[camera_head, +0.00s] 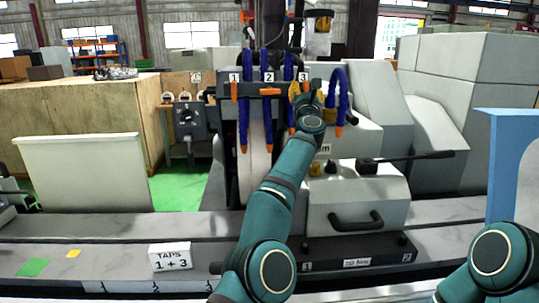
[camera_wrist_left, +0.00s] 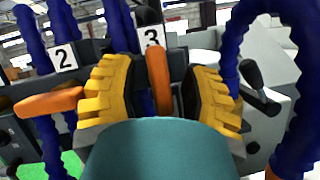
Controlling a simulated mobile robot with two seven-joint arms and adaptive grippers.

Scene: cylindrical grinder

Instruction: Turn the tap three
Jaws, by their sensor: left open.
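Tap three's orange handle (camera_wrist_left: 158,78) stands upright below the label 3 in the left wrist view. My left gripper (camera_wrist_left: 160,92) is open, with one yellow finger on each side of this handle. Gaps show between the fingers and the handle. In the head view my left gripper (camera_head: 304,98) is up at tap three and hides most of it. Tap two's orange handle (camera_head: 271,91) lies level, and also shows in the left wrist view (camera_wrist_left: 48,102). Tap one's orange handle (camera_head: 234,91) points down. My right gripper is out of view.
Blue hoses with orange nozzles (camera_head: 243,125) hang below the taps; a blue hose (camera_wrist_left: 300,90) curves close right of the gripper. A block reading "TAPS 1 + 3" (camera_head: 170,257) stands on the machine bed. A black lever (camera_head: 410,157) sticks out at right.

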